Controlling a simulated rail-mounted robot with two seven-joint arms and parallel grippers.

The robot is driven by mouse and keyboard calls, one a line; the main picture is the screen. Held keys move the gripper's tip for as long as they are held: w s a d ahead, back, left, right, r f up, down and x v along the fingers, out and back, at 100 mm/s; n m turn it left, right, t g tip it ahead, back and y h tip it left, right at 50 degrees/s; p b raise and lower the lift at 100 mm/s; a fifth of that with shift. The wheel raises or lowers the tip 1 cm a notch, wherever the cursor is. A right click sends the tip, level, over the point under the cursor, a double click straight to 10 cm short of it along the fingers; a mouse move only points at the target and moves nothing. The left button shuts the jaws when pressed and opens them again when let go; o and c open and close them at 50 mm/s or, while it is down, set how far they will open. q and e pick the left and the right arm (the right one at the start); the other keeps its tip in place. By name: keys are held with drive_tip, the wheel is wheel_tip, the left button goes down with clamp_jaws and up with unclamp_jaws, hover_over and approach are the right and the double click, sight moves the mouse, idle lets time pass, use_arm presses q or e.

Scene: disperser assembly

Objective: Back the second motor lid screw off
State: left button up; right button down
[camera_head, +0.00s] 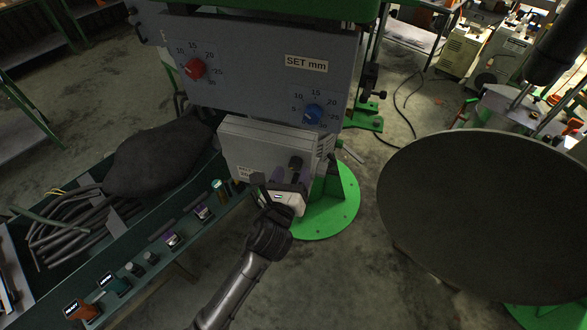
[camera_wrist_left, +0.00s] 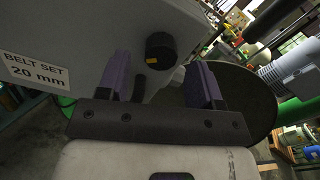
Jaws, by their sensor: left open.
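The grey motor lid (camera_head: 262,140) is a box-shaped cover below the dial panel, with a "BELT SET 20 mm" label (camera_wrist_left: 36,72) in the left wrist view. A black round screw knob (camera_wrist_left: 161,52) with a small yellow mark stands out from the lid; it also shows in the head view (camera_head: 296,162). My left gripper (camera_head: 290,178) is in front of the lid. Its purple fingers (camera_wrist_left: 160,80) are open and spread to either side of the knob's line, with a gap between them and the knob. My right gripper is not in view.
A green bench tray (camera_head: 195,222) on the left holds bottles, small dark knobs (camera_head: 150,258) and cables. A dark bag (camera_head: 158,158) lies behind them. A large dark round disc (camera_head: 485,215) fills the right. The panel above has a red dial (camera_head: 194,68) and a blue dial (camera_head: 314,112).

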use_arm(q)
drive_tip(key=shift+w+d, duration=0.2)
drive_tip(key=shift+w, duration=0.4)
drive_tip(key=shift+c, duration=0.4)
drive_tip(key=c, duration=0.8)
drive_tip(key=shift+c, duration=0.2)
